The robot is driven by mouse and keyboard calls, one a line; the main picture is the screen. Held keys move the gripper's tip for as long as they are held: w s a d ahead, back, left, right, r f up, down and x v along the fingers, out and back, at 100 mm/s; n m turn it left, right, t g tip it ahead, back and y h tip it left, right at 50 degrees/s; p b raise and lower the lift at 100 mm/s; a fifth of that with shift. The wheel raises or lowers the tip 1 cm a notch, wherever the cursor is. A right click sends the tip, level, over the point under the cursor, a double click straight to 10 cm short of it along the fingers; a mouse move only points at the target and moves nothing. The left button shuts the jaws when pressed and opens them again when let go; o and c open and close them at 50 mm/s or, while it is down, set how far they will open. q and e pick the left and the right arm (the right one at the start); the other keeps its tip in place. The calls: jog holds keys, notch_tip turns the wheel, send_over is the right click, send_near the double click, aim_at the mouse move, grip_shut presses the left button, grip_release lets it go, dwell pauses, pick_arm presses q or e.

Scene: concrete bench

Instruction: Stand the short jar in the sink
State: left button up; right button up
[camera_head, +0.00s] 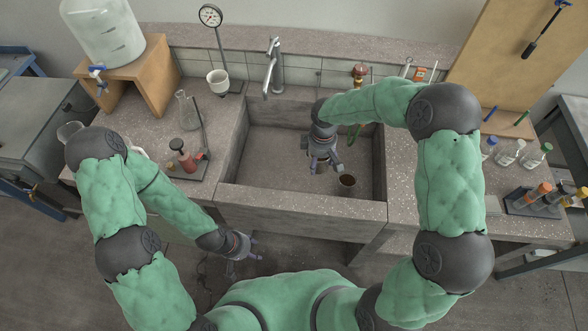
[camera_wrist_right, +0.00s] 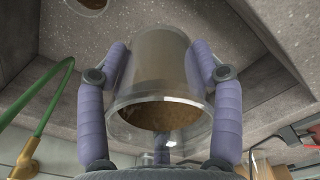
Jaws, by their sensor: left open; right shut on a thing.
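The short jar (camera_wrist_right: 158,65) is clear glass with something brown showing in its lower part. In the right wrist view it sits between the two fingers of my right gripper (camera_wrist_right: 160,80), which is shut on it. In the head view this gripper (camera_head: 324,165) points down over the sink (camera_head: 270,165), a grey stone basin, and hides most of the jar. I cannot tell whether the jar touches the sink floor. My left gripper (camera_head: 246,246) is open and empty, in front of the bench and below the sink's front wall.
A steel tap (camera_head: 272,68) stands behind the sink. A green hose (camera_wrist_right: 38,100) runs nearby. A flask (camera_head: 187,110) and burner stand (camera_head: 187,160) are left; bottles (camera_head: 540,197) are right.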

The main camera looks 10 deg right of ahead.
jog(key=f+n+b, duration=0.1)
jog(key=f, duration=0.2)
jog(key=w+a+f+n+b, duration=0.1)
jog(key=f+n+b, duration=0.1)
jog(key=f, duration=0.2)
jog(key=f+n+b, duration=0.1)
jog(key=f+b, duration=0.1)
jog(key=f, duration=0.2)
jog(key=shift+w+a+n, duration=0.25)
jog(key=shift+w+n, duration=0.05)
jog(key=shift+w, duration=0.05)
notch_tip(320, 180, down, 10)
jog(key=b, duration=0.4)
jog(key=shift+r, duration=0.1)
jog(key=o, duration=1.2)
jog(key=shift+o, duration=0.2)
notch_tip(320, 180, up, 12)
jog(key=p, duration=0.4)
jog(key=shift+p, duration=0.4)
